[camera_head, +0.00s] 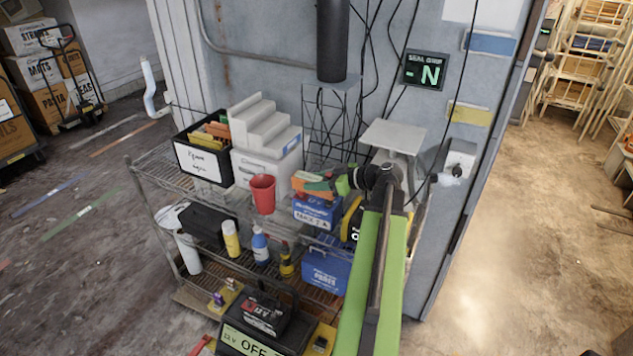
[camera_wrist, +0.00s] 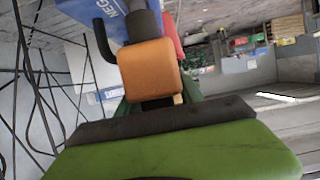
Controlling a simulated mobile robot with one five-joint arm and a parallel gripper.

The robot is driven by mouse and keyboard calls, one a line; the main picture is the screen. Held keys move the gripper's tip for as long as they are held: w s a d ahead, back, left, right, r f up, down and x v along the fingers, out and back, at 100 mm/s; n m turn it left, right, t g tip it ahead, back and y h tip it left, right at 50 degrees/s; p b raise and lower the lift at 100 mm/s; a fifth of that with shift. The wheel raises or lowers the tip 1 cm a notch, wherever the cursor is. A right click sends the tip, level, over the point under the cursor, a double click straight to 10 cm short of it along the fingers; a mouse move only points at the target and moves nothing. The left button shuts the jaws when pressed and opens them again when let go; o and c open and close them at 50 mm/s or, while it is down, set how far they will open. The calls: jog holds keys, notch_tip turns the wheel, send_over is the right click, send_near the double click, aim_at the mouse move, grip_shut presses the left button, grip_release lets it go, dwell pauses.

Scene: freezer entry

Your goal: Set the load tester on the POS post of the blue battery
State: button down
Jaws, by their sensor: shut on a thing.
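The blue battery (camera_head: 317,211) stands on the upper wire shelf, with white lettering on its front. My gripper (camera_head: 326,186) is over the top of this battery, its green and black fingers pointing left. It is shut on an orange thing (camera_head: 304,179), which I take to be the load tester. In the wrist view the orange body (camera_wrist: 148,68) has a dark hooked part beside it, in front of a blue surface (camera_wrist: 82,10), likely the battery. I cannot make out the POS post or tell whether the tester touches the battery.
A red cup (camera_head: 263,192) stands left of the battery, and a white stepped block (camera_head: 265,135) behind it. A yellow-and-black thing (camera_head: 352,220) is close on the right. Bottles and a blue case (camera_head: 326,270) sit on the shelf below. Cables hang on the wall behind.

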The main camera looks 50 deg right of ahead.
jog(key=shift+f+b, duration=0.55)
jog(key=shift+f, duration=0.1)
jog(key=c, duration=0.7)
grip_release()
jog(key=shift+s, duration=0.1)
jog(key=p+v, duration=0.6)
jog(key=v, duration=1.1)
jog(key=shift+r+p, duration=0.15)
jog(key=shift+p, duration=0.2)
jog(key=shift+s, duration=0.1)
